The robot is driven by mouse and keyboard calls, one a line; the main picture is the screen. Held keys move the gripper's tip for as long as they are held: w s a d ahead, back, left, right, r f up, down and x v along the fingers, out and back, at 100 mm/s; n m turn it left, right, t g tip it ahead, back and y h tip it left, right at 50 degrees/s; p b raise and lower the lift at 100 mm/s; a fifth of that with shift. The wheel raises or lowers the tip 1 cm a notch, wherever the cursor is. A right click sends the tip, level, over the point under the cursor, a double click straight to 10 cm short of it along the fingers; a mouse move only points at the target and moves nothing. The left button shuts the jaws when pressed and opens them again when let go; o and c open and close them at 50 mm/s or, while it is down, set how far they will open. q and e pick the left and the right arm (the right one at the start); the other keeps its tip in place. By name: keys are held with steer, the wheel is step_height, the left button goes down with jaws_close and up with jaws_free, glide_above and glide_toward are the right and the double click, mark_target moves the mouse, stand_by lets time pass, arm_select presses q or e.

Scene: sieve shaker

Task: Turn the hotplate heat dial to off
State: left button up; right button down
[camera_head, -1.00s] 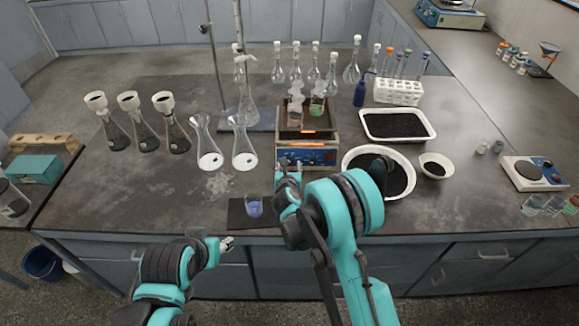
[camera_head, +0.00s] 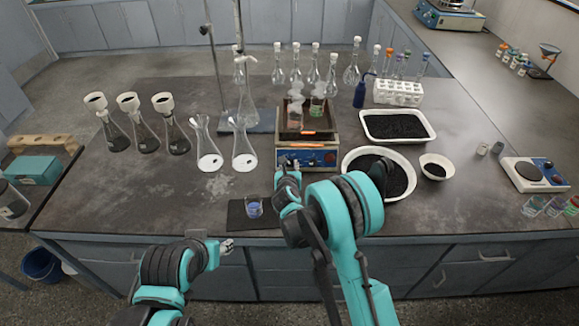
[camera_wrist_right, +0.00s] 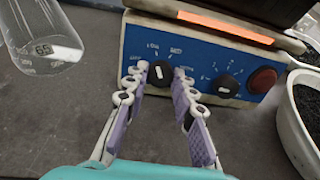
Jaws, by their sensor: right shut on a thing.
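The hotplate (camera_head: 307,146) stands in the middle of the bench, with a blue front panel (camera_wrist_right: 203,72) and a glowing orange strip (camera_wrist_right: 225,28). The panel carries a black dial (camera_wrist_right: 160,73) on the left with a white pointer mark and printed labels too small to read surely. A second black dial (camera_wrist_right: 224,86) and a round red part (camera_wrist_right: 262,80) are to its right. My right gripper (camera_head: 288,163) is at the panel; in the wrist view its fingertips (camera_wrist_right: 160,75) are shut on the left dial from both sides. My left gripper (camera_head: 228,245) is low at the bench's front edge, away from the hotplate.
Steaming beakers (camera_head: 317,108) stand on the hotplate. A white bowl (camera_head: 350,160) of black grains is close to its right. A small beaker (camera_head: 254,207) with blue liquid stands on a dark mat (camera_head: 238,214) in front. Flasks (camera_head: 243,152) stand to the left.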

steer(key=n+b, duration=0.2)
steer(key=n, duration=0.2)
steer(key=shift+f, duration=0.1)
steer(key=n+b, duration=0.2)
steer(key=n, duration=0.3)
steer(key=shift+n, duration=0.4)
stand_by(0.4)
steer(key=c, duration=1.3)
jaws_free()
steer(key=shift+o, duration=0.2)
steer(key=v, duration=1.2)
